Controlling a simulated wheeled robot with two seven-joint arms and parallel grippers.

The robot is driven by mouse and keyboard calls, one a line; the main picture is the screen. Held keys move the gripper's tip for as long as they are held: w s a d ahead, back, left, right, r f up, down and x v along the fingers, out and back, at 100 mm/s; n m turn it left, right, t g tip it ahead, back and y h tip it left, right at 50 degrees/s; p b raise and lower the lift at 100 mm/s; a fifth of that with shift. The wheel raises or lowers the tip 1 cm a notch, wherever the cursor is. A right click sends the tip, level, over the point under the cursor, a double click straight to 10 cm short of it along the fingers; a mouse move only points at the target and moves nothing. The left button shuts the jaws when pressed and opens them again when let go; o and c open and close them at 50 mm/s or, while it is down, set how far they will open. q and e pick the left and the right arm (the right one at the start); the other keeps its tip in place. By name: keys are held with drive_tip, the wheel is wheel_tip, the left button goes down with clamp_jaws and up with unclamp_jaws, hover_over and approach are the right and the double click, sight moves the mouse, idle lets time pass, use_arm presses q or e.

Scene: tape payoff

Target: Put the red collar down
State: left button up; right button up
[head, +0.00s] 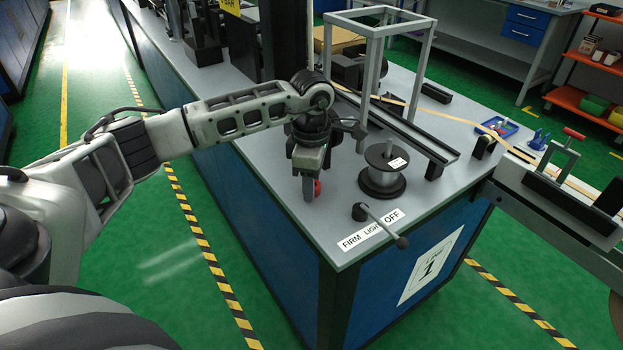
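My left gripper (311,188) points down over the near left part of the grey bench top, left of the black spool. The red collar (318,187) shows as a small red patch at its fingertips, partly hidden behind the near finger. The gripper looks shut on it. I cannot tell whether the collar touches the bench top. My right gripper is not in view.
The black spool (382,172) stands upright on the bench (290,222). A lever with a dark knob (401,242) and a "FIRM LIGHT OFF" label (370,230) are in front. A rail (415,137) and grey frame (370,27) stand behind. A blue tray (497,127) lies right.

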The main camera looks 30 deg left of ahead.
use_arm(q)
drive_tip(key=shift+o, duration=0.8)
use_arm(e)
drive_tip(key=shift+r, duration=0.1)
use_arm(q)
drive_tip(key=shift+r, duration=0.1)
drive_tip(key=shift+r, duration=0.25)
wheel_tip(320, 180, up, 12)
drive_tip(key=shift+f+b, duration=0.15)
drive_tip(key=shift+b, duration=0.3)
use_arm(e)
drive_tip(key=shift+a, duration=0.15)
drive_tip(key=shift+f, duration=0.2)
